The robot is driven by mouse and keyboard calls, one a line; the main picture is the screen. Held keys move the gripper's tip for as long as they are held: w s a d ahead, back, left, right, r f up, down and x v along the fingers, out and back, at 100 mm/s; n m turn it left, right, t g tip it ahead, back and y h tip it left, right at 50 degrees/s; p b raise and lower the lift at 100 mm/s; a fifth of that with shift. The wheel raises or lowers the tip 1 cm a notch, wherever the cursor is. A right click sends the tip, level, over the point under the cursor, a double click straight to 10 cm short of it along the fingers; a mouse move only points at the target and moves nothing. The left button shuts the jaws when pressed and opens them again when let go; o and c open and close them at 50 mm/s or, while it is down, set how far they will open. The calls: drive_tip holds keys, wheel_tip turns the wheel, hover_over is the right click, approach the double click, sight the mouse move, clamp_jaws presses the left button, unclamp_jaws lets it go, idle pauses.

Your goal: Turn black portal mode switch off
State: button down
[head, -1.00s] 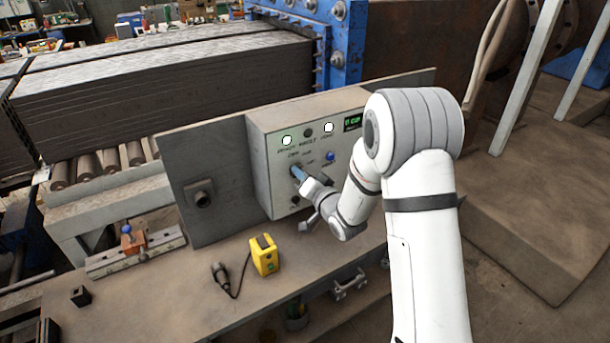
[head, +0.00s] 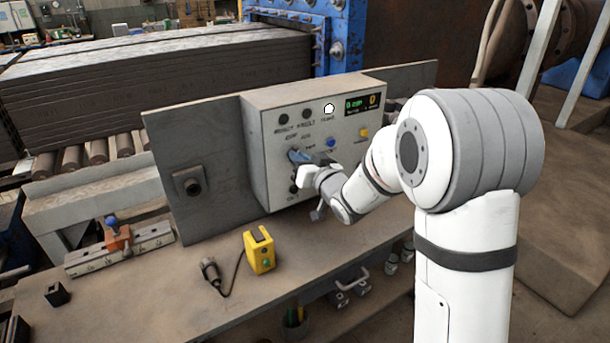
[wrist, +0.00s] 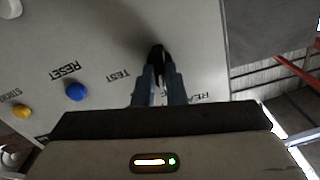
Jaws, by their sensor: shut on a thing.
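A grey control box (head: 262,140) stands on the bench, with lamps, buttons and a small display on its face. My gripper (head: 298,157) is at the left part of this face. In the wrist view my gripper (wrist: 158,84) is shut on the black switch (wrist: 158,54), which shows between and beyond the fingertips. The TEST and partly hidden REA... labels lie on either side of it. In the head view the fingers mostly hide the switch. The left and middle lamps are dark and the right lamp (head: 329,108) is lit white. The display (head: 363,104) shows green text and an orange digit.
A blue button (wrist: 76,92) and a yellow button (wrist: 12,160) sit beside my gripper on the face. A yellow pendant box (head: 260,250) with a cable and a dark plug (head: 211,272) lies on the bench. A clamp fixture (head: 118,240) is at left.

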drive_tip(key=shift+f+n+b, duration=0.15)
drive_tip(key=shift+n+b, duration=0.6)
drive_tip(key=shift+b, duration=0.25)
drive_tip(key=shift+f+n+b, duration=0.15)
drive_tip(key=shift+n+b, duration=0.6)
drive_tip(key=shift+b, duration=0.25)
drive_tip(key=shift+r, duration=0.1)
drive_tip(key=c, duration=1.9)
unclamp_jaws()
drive_tip(key=shift+o, duration=0.9)
drive_tip(key=shift+w+a, duration=0.1)
drive_tip(key=shift+w, duration=0.05)
drive_tip(key=shift+o, duration=1.2)
drive_tip(key=b+v, duration=0.1)
drive_tip(key=v, duration=0.7)
